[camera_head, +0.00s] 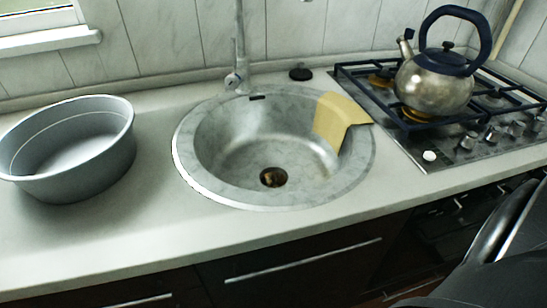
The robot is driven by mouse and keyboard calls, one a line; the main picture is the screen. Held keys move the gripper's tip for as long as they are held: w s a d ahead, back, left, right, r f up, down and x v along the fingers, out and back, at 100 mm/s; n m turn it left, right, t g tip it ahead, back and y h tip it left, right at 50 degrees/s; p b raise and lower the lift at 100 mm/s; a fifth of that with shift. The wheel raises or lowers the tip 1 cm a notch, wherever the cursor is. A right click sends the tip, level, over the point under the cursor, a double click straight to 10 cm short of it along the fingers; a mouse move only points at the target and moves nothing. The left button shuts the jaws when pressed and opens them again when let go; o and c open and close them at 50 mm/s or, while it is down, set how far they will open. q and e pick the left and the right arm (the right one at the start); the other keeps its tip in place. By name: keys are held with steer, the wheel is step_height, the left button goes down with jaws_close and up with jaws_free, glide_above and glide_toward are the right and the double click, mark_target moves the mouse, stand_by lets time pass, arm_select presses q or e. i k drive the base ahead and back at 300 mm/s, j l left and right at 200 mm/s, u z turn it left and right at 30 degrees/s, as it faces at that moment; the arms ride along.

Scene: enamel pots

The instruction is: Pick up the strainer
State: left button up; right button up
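I cannot pick out a strainer for certain. A small dark round piece (300,73) lies flat on the counter behind the sink; it may be a sink strainer or plug, but it is too small to tell. The round metal sink (225,150) has a dark brownish drain opening (273,177) at its bottom. Neither of my grippers is in view.
A grey oval basin (75,150) stands on the counter at left. A yellow cloth (338,117) hangs over the sink's right rim. A faucet (237,75) rises behind the sink. A metal kettle (432,88) stands on the gas hob (440,155). The front-left counter is clear.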

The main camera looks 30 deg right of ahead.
mark_target(274, 181)
steer(key=z, duration=1.1)
steer(key=l+u, duration=0.15)
